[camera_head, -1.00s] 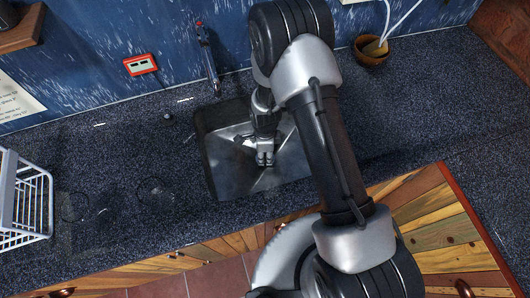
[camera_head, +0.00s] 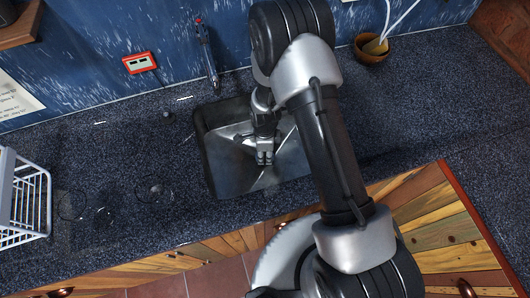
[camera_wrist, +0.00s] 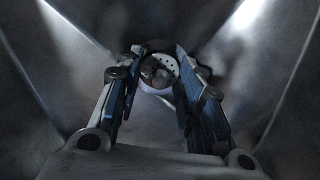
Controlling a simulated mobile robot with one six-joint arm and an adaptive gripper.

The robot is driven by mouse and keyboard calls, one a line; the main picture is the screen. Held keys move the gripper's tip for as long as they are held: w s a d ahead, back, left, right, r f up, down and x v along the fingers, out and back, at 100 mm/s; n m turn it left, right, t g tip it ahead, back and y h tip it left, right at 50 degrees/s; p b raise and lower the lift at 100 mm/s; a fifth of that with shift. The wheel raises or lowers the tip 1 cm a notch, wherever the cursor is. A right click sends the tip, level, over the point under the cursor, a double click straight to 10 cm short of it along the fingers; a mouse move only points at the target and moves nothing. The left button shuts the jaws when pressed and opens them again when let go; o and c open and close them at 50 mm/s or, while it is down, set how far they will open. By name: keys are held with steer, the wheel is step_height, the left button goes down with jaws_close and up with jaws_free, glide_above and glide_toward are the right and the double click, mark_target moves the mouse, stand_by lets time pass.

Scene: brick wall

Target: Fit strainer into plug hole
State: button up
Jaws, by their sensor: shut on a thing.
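The strainer (camera_wrist: 160,72) is a small round metal piece with holes, seen in the wrist view between my fingertips. My gripper (camera_wrist: 160,62) is shut on it, with one finger on each side. A dark ring shows around the strainer's far edge, at the plug hole (camera_wrist: 157,46). I cannot tell whether the strainer is in the hole or just above it. In the head view my gripper (camera_head: 264,160) points down inside the metal sink (camera_head: 225,170). The strainer and the plug hole are hidden there by the gripper.
The faucet (camera_head: 207,55) rises behind the sink. A white wire basket (camera_head: 22,205) stands on the counter at the left. A brown pot (camera_head: 371,48) is at the back right. The speckled counter (camera_head: 420,110) right of my arm is clear.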

steer(key=shift+s+f, duration=0.2)
steer(key=shift+f, duration=0.15)
steer(key=o, duration=1)
steer(key=shift+w+f, duration=0.1)
steer(key=shift+o, duration=0.2)
steer(key=shift+o, duration=0.3)
steer(key=o, duration=0.5)
steer(key=shift+w, duration=0.1)
steer(key=shift+o, duration=0.2)
steer(key=shift+r, duration=0.3)
steer(key=shift+r+p, duration=3.35)
steer(key=shift+r, duration=1.55)
